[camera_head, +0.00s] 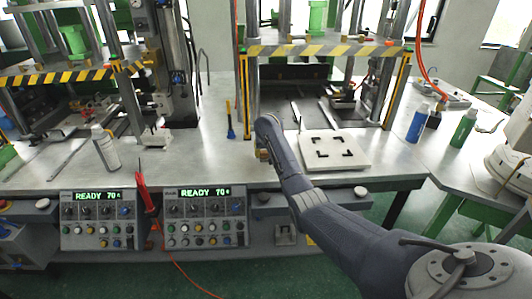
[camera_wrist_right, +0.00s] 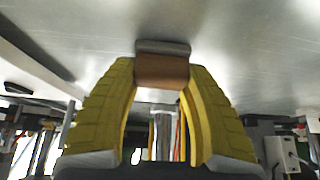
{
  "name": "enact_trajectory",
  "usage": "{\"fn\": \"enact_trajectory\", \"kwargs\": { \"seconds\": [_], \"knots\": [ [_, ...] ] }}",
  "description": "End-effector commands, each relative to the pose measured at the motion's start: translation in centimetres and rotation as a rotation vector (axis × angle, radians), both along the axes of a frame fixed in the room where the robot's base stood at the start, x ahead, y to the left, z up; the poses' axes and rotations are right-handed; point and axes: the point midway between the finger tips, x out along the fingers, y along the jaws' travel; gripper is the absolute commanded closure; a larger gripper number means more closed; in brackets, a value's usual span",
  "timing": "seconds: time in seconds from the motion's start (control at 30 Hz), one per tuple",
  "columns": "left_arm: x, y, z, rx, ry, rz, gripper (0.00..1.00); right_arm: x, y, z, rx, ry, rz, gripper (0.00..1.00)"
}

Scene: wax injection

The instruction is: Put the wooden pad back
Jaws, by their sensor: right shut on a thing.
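My right gripper (camera_wrist_right: 162,72) shows in the right wrist view with its two yellow fingers closed on a small brown block, which looks like the wooden pad (camera_wrist_right: 162,69). A grey metallic piece (camera_wrist_right: 163,47) lies against the block's upper edge in that view; I cannot tell what it belongs to. In the head view my right arm reaches from the lower right to the front of the bench, and the gripper (camera_head: 262,154) is mostly hidden behind the forearm, just left of the white board. My left gripper is not in view.
A white board (camera_head: 359,157) with black corner marks lies right of my forearm. The press frame (camera_head: 330,49) with striped bar stands behind. A blue-handled brush (camera_head: 230,120), white bottle (camera_head: 105,148), blue bottle (camera_head: 417,124) and green bottle (camera_head: 463,129) stand around. Control panels (camera_head: 205,217) hang in front.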

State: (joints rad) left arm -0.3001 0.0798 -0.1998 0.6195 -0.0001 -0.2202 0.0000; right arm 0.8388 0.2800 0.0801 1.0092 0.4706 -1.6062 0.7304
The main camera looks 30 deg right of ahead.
Motion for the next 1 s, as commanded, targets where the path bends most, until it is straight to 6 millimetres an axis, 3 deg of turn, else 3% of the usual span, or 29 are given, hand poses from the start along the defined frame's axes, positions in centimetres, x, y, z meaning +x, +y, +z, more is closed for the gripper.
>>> {"fn": "enact_trajectory", "kwargs": {
  "seconds": [0.37,0.4,0.57,1.0],
  "knots": [
    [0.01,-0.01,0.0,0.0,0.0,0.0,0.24,0.04,0.04,-0.22,0.0,-0.001,0.001,0.98],
    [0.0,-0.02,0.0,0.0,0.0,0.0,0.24,0.04,0.04,-0.28,0.0,-0.001,0.001,0.51],
    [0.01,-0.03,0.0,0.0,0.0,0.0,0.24,0.05,0.03,-0.24,0.0,-0.001,0.001,0.32],
    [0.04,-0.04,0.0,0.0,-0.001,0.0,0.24,-0.14,0.24,0.6,0.001,-0.004,0.002,0.3]
  ]
}}
